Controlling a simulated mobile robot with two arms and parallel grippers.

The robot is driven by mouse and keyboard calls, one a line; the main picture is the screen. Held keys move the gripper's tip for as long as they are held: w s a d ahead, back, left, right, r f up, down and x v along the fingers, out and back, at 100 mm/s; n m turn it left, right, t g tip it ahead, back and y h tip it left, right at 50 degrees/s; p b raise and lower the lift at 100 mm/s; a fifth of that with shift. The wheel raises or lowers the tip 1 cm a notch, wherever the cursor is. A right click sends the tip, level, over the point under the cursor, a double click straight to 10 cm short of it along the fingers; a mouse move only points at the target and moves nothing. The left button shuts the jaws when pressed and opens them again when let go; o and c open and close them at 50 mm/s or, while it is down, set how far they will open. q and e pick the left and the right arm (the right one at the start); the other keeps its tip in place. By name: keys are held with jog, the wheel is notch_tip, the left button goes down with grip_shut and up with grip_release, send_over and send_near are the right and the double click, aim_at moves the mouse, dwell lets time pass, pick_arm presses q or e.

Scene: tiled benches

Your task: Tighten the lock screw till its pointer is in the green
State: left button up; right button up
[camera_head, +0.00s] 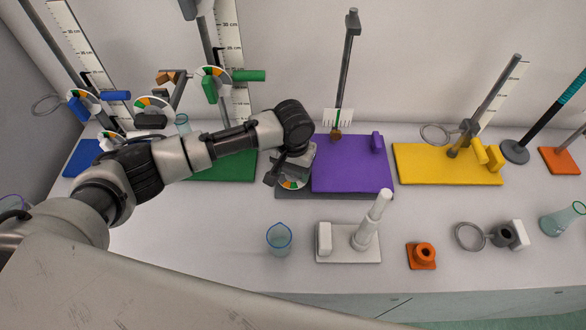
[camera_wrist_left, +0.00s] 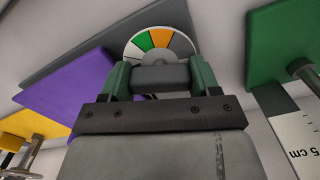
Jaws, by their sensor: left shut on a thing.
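The lock screw's grey knob (camera_wrist_left: 160,78) sits between the two green-grey fingers of my left gripper (camera_wrist_left: 160,88) in the left wrist view; the gripper is shut on it. Behind the knob is a round dial (camera_wrist_left: 135,50) with white, green and orange sectors. In the head view the dial (camera_head: 291,184) shows at the front left of the purple stand base (camera_head: 350,165), just under my left gripper (camera_head: 284,175). I cannot make out the pointer; the knob and fingers cover the dial's lower part. My right gripper is not in view.
The purple base lies over a dark grey plate (camera_head: 340,196) with an upright rod (camera_head: 346,75). A green base (camera_head: 225,168) is to its left, a yellow base (camera_head: 440,165) to its right. A beaker (camera_head: 279,240) and a white stand (camera_head: 348,256) stand in front.

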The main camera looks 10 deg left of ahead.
pick_arm(q)
jog(key=shift+c, duration=1)
jog(key=shift+r+m+p, duration=0.1)
jog(key=shift+m+p, duration=0.3)
jog(key=shift+m, duration=0.9)
jog(key=shift+m+p, duration=0.45)
jog(key=shift+m, duration=0.75)
